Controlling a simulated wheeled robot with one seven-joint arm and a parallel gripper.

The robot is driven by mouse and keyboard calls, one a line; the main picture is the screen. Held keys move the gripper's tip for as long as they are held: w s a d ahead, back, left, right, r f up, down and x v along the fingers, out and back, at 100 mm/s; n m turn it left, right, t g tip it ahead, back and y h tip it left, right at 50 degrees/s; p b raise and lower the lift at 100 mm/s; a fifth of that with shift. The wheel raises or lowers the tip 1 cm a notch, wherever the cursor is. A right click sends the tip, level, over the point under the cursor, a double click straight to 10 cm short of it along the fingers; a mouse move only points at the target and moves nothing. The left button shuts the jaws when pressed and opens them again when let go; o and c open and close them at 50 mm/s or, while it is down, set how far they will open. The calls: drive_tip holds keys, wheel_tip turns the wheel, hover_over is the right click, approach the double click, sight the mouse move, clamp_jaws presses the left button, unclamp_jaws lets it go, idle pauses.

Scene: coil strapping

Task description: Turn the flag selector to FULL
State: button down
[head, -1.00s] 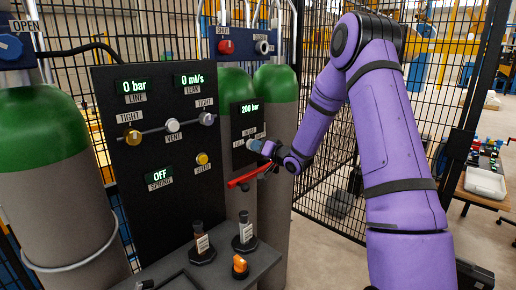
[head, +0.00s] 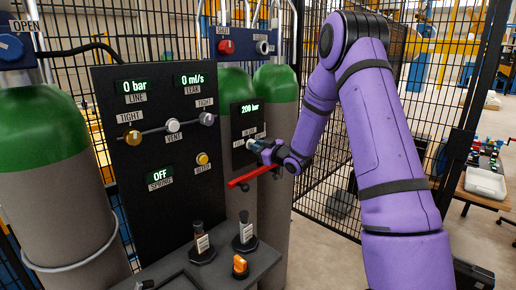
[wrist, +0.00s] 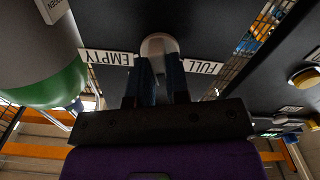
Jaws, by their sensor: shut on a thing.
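The flag selector (wrist: 160,44) is a pale rounded knob on a dark panel in the wrist view. It sits between an EMPTY label (wrist: 108,58) on the left and a FULL label (wrist: 202,67) on the right, both upside down there. My gripper (wrist: 160,72) has its two blue fingers on either side of the knob and is shut on it. In the head view my gripper (head: 256,147) is at the small panel (head: 247,111) reading 200 bar, and hides most of the knob. I cannot tell which way the selector points.
A red bar (head: 252,177) shows just below my gripper. The large black panel (head: 135,195) with gauges and knobs stands to the left. Green-topped cylinders (head: 277,84) stand behind the small panel. A grey shelf (head: 220,271) holds several small items below. A mesh fence is behind my arm.

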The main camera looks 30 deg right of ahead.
drive_tip(key=shift+f+n, duration=0.1)
drive_tip(key=shift+n, duration=4.5)
drive_tip(key=c, duration=1.1)
unclamp_jaws()
drive_tip(key=shift+s, duration=0.15)
drive_tip(key=v, duration=1)
drive_tip(key=shift+s, duration=0.3)
drive_tip(key=shift+d, duration=0.15)
